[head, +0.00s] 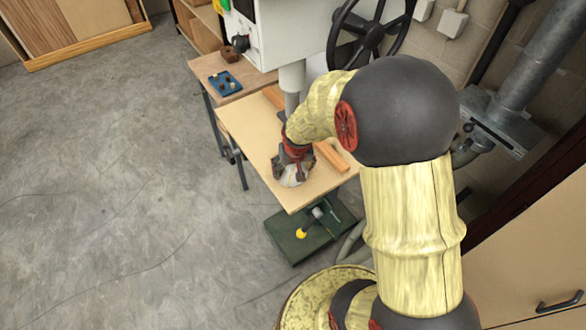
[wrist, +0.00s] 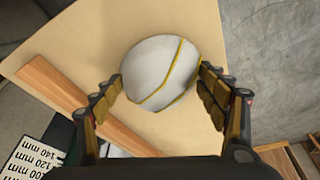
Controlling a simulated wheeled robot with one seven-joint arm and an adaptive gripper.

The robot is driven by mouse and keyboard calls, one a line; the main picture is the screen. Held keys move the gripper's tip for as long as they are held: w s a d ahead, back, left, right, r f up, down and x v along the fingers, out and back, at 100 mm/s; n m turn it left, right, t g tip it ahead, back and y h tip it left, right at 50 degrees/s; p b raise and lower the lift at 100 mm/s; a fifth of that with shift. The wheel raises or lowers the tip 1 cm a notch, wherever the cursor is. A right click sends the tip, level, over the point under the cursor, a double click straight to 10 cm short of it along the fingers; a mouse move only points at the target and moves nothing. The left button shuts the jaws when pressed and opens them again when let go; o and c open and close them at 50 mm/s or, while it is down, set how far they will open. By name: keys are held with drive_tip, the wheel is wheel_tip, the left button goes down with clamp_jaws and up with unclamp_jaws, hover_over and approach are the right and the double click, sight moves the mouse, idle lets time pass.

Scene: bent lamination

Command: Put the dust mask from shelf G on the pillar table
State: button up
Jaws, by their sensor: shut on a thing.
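The dust mask (wrist: 158,68) is a white cup with yellow lines, between the two fingers of my gripper (wrist: 160,92) in the wrist view. My gripper is shut on it. In the head view, the mask (head: 293,177) shows below my gripper (head: 291,160), over the front part of a light wooden table (head: 255,137) around a grey pillar (head: 291,85). I cannot tell whether the mask touches the table top.
A wooden strip (head: 332,155) lies on the table beside my gripper. A smaller table with a blue tray (head: 224,84) stands behind it. A green base (head: 305,241) with a yellow-tipped pedal is below the front edge. Open grey floor (head: 110,190) lies left.

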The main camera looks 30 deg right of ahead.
drive_tip(key=shift+f, duration=0.2)
drive_tip(key=o, duration=0.9)
drive_tip(key=shift+o, duration=0.3)
drive_tip(key=shift+r, duration=0.1)
drive_tip(key=shift+r, duration=0.6)
drive_tip(key=s+a+r+n, duration=0.1)
drive_tip(key=s+a+r, duration=0.2)
drive_tip(key=r, duration=0.4)
drive_tip(key=s+a+r+t+p, duration=0.1)
drive_tip(key=s+a+r, duration=0.15)
drive_tip(key=r, duration=0.45)
drive_tip(key=s+a+r+n, duration=0.1)
drive_tip(key=s+a+r, duration=0.1)
drive_tip(key=s+r, duration=0.35)
drive_tip(key=s+a+r+n+t+y, duration=0.1)
drive_tip(key=s+a+r+n, duration=0.1)
drive_tip(key=s+a+r, duration=0.4)
drive_tip(key=s+r, duration=0.1)
drive_tip(key=s, duration=0.1)
drive_tip(key=shift+s+r, duration=0.3)
drive_tip(key=shift+s, duration=0.1)
